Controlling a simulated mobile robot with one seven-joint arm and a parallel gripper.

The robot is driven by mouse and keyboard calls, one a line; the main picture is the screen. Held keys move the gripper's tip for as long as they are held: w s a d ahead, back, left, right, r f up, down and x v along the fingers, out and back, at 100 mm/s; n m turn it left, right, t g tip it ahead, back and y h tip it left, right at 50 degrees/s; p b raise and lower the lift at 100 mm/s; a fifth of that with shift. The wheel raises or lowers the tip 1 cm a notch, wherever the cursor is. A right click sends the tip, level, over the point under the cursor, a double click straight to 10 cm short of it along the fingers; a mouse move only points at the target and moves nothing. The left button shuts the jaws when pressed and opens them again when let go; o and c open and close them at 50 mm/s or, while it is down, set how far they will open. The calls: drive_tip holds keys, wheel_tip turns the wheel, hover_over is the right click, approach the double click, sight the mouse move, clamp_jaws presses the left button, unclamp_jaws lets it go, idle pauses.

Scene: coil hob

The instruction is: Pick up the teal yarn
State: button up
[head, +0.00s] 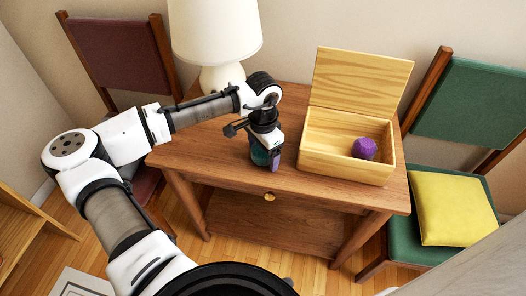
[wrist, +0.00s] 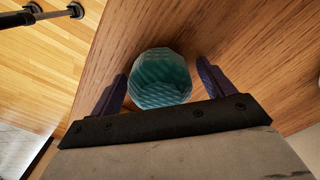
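The teal yarn (wrist: 160,78) is a faceted ball resting on the wooden table (head: 225,168). In the head view the yarn (head: 259,156) shows only in part, behind and beneath my gripper (head: 266,160). In the wrist view my gripper (wrist: 161,85) is open, with one purple finger on each side of the yarn. A narrow gap shows between the yarn and each finger, so the yarn is between the fingers but does not look gripped.
An open wooden box (head: 336,166) with a purple ball (head: 364,148) inside stands just right of my gripper. A white lamp (head: 215,35) stands at the back of the table. Chairs flank the table; the green one (head: 470,110) holds a yellow cushion (head: 452,208).

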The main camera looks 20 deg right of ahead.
drive_tip(key=c, duration=0.9)
